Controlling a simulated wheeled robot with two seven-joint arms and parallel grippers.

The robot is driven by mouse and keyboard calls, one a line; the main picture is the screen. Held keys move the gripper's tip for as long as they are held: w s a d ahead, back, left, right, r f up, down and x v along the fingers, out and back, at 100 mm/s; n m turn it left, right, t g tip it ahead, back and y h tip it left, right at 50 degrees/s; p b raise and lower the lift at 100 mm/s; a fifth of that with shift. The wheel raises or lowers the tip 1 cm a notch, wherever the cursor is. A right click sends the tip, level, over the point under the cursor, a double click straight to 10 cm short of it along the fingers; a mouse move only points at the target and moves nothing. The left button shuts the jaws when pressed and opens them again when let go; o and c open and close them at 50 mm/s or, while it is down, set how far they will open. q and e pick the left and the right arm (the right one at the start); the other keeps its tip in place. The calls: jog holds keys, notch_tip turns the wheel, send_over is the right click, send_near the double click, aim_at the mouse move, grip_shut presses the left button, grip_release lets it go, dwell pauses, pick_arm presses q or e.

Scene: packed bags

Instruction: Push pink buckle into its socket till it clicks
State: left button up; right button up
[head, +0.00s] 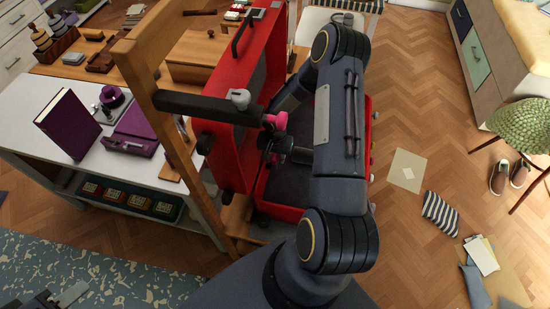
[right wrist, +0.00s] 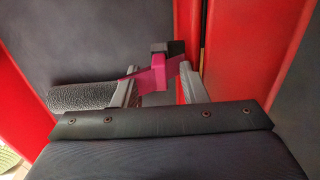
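The pink buckle (head: 276,121) is at the edge of the upright red suitcase lid (head: 238,75), near the end of a dark horizontal bar. My right gripper (head: 272,146) is right below it. In the right wrist view the pink buckle (right wrist: 150,77) sits between my two grey fingertips, which appear to touch it on both sides. A small dark piece (right wrist: 168,48) adjoins the buckle's far end; whether this is the socket, and whether it is joined, I cannot tell. My left gripper (head: 62,297) is at the bottom left corner, cut off by the frame edge.
The red suitcase base (head: 290,213) stands open below my right arm. A wooden post (head: 160,115) rises left of it. A white table (head: 55,115) holds a purple book (head: 68,125) and purple box (head: 133,130).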

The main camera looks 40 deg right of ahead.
jog(key=shift+f, duration=0.25)
grip_shut()
jog(key=shift+r, duration=0.1)
